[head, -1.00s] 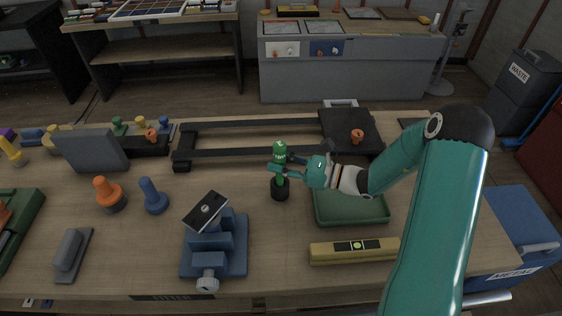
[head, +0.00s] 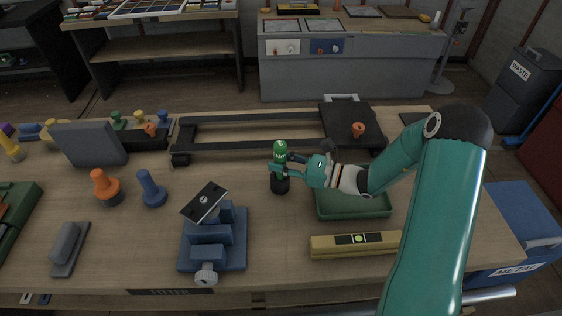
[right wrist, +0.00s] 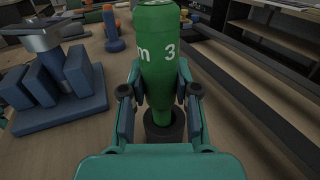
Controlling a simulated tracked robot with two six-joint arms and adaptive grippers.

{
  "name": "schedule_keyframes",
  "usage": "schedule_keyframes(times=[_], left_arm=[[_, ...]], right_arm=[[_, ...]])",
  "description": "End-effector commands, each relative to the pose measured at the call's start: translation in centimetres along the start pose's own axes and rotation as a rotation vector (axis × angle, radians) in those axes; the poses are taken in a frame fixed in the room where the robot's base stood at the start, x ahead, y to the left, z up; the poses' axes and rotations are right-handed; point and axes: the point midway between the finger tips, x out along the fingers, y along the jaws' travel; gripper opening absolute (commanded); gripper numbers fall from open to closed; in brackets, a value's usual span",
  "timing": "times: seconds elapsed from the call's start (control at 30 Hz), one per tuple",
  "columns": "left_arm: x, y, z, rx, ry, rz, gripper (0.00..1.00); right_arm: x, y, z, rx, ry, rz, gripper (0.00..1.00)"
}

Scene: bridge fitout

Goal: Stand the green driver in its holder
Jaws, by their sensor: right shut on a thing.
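The green driver (head: 280,149) is upright, with its handle up. In the right wrist view its handle (right wrist: 157,45) shows white marks reading "m 3". My right gripper (head: 281,168) is shut on the driver's lower part. The black round holder (head: 280,186) stands on the bench directly below the driver. In the right wrist view the driver's lower end meets the holder's opening (right wrist: 165,130); how deep it sits inside is hidden. My left gripper is not in view.
A green tray (head: 350,205) lies right of the holder, and a yellow level (head: 355,245) in front. A blue vise (head: 213,240) holding a dark block stands front left. Orange (head: 104,187) and blue (head: 151,188) handled tools stand further left. A black frame (head: 250,150) lies behind.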

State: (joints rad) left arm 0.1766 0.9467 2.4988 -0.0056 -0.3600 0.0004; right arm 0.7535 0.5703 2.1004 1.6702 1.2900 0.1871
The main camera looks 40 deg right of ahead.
Motion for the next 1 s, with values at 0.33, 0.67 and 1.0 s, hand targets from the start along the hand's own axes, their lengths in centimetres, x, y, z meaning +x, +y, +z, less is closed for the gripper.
schedule_keyframes(times=[0.33,0.67,1.0], left_arm=[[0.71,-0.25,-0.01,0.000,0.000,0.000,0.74],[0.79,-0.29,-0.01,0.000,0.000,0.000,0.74],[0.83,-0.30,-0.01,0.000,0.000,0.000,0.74]], right_arm=[[-0.02,0.43,-0.97,0.010,0.003,0.010,0.34],[-0.03,0.27,-1.00,0.006,0.002,0.006,0.60],[-0.03,0.22,-1.03,0.006,0.002,0.005,0.83]])
